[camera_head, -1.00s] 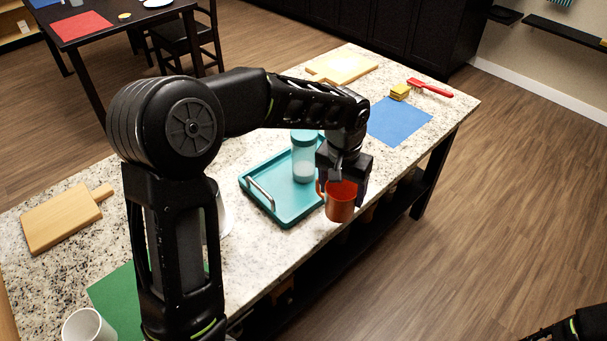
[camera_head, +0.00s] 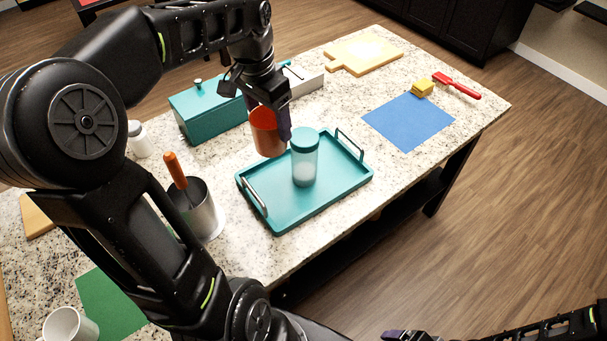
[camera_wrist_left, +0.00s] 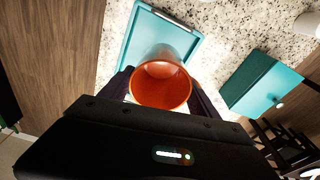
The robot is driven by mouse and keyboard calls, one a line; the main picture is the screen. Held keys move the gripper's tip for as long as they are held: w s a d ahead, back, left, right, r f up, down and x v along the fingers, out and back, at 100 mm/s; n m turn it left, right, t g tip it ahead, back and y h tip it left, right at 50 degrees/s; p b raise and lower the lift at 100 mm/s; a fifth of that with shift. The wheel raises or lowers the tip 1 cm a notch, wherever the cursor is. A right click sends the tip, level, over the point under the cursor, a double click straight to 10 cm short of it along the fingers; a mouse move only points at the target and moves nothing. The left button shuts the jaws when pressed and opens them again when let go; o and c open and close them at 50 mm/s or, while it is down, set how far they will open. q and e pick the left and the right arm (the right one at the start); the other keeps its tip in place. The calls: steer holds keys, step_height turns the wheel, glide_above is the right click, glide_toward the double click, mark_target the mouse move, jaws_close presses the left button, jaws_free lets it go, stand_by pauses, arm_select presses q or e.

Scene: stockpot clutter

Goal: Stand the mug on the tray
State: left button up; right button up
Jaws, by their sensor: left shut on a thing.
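An orange mug (camera_head: 266,134) hangs upright or nearly so in my left gripper (camera_head: 269,112), which is shut on it. In the head view it shows at the back left part of the teal tray (camera_head: 277,218), which lies on the counter; it looks held above it. In the left wrist view the mug (camera_wrist_left: 163,82) shows its open mouth between the fingers, with the tray (camera_wrist_left: 133,40) behind it. A teal-lidded jar (camera_head: 305,160) stands on the tray, right of the mug. My right gripper (camera_head: 408,335) is barely in view at the bottom edge; its jaws are unclear.
A teal box (camera_head: 212,112) stands behind the mug. A metal canister (camera_head: 200,212) with an orange-handled tool stands left of the tray, with a white shaker (camera_head: 139,140) beyond. A blue mat (camera_head: 408,122) lies right. The front part of the tray is bare.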

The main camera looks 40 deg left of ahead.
mark_target(267, 144)
arm_select(q)
step_height(267, 144, down, 14)
steer(key=shift+r, duration=0.25)
steer(key=shift+w, duration=0.1)
steer(key=shift+f+p, duration=0.35)
steer(key=shift+f, duration=1.9)
steer(key=shift+f, duration=0.25)
steer(key=o, duration=1.7)
steer(key=shift+r, duration=0.1)
steer(key=shift+c, duration=0.2)
steer(key=shift+r, duration=0.1)
steer(key=r, duration=0.4)
steer(key=s+r, duration=0.1)
steer(key=r, duration=0.7)
steer(key=shift+s, duration=0.25)
